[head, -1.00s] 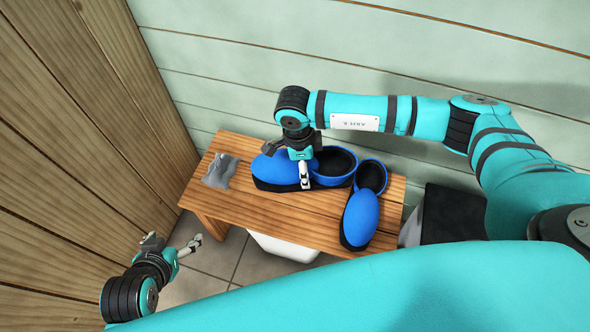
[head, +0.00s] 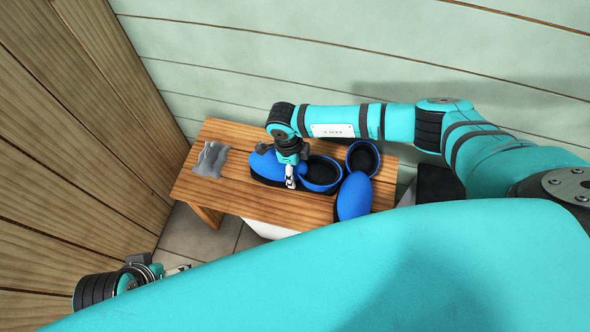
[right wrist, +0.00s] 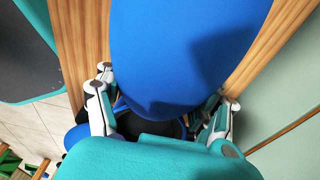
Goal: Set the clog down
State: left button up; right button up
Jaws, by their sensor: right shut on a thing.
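The held clog (head: 263,166) is blue with a dark opening and sits over the wooden bench (head: 250,203), toe to the left. My right gripper (head: 290,178) is shut on it at the middle, from above. In the right wrist view the clog's smooth blue toe (right wrist: 185,50) fills the space between my fingers. I cannot tell whether its sole rests on the wood. A second blue clog (head: 354,196) stands close to its right on the bench, toe towards me. My left gripper (head: 175,270) is low at the left, away from the bench, partly hidden by my body.
A grey crumpled item (head: 210,160) lies on the bench's left end. A white container (head: 268,229) is below the bench, and a dark box (head: 437,184) stands at its right. A pale green plank wall (head: 230,60) rises behind; a wooden wall (head: 80,140) is at left.

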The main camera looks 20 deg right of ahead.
jog(key=shift+f, duration=0.45)
jog(key=shift+f, duration=0.1)
jog(key=o, duration=1.5)
